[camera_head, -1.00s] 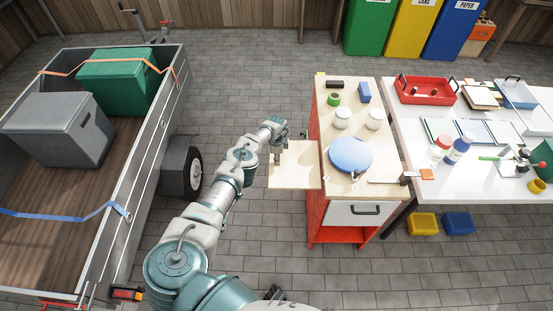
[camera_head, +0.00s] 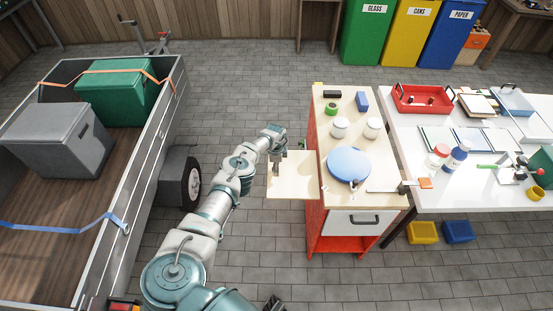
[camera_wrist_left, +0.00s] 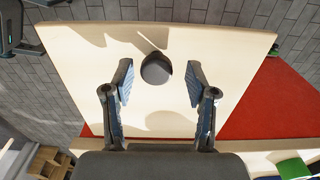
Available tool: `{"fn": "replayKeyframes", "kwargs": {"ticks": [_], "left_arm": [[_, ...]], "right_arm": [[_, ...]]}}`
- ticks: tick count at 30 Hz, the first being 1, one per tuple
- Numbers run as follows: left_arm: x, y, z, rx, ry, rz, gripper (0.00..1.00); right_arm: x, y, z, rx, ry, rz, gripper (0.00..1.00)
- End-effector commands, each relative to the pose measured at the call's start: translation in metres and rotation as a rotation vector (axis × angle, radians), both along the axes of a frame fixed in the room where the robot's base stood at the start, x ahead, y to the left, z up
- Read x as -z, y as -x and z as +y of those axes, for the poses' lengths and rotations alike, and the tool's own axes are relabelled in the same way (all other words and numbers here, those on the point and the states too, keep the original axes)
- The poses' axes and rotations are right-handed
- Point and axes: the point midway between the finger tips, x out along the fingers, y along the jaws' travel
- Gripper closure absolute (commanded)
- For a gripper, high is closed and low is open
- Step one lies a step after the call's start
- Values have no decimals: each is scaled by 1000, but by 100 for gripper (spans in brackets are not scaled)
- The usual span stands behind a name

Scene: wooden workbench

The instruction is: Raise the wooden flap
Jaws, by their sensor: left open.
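The wooden flap (camera_head: 304,180) is a pale board on the left side of the workbench. Its exact tilt is hard to judge. In the left wrist view the flap (camera_wrist_left: 85,65) fills most of the picture and carries a short dark round knob (camera_wrist_left: 156,72). My left gripper (camera_head: 275,164) is over the flap's left part in the head view. In the left wrist view my left gripper (camera_wrist_left: 158,66) is open, with one finger on each side of the knob and a gap on both sides. Whether the fingertips touch the board cannot be told.
The workbench (camera_head: 325,215) has a red frame and a blue round object (camera_head: 348,165), white jars and small blocks on top. A white table (camera_head: 440,198) with trays and bottles stands to its right. A trailer (camera_head: 150,170) with boxes stands left, with paved floor between.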

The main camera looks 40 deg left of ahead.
Motion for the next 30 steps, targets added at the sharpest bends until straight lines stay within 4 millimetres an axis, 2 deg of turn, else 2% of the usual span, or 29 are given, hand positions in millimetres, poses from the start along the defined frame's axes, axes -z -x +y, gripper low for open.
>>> {"fn": "replayKeyframes", "kwargs": {"ticks": [6, 12, 18, 23, 30], "left_arm": [[-25, 1, 2, 2, 0, -1, 43], [-74, -1, 2, 1, 1, -3, 43], [-104, -2, 2, 1, 1, -2, 43], [-112, -2, 2, -1, 0, 0, 43], [-112, -2, 2, 0, 1, -1, 43]], "right_arm": [[0, -1, 0, 0, 1, -1, 60], [0, -1, 0, 0, 1, -1, 60], [0, -1, -1, 0, 0, -1, 60], [0, -1, -1, 0, 0, -1, 60], [0, -1, -1, -1, 1, 0, 60]]}}
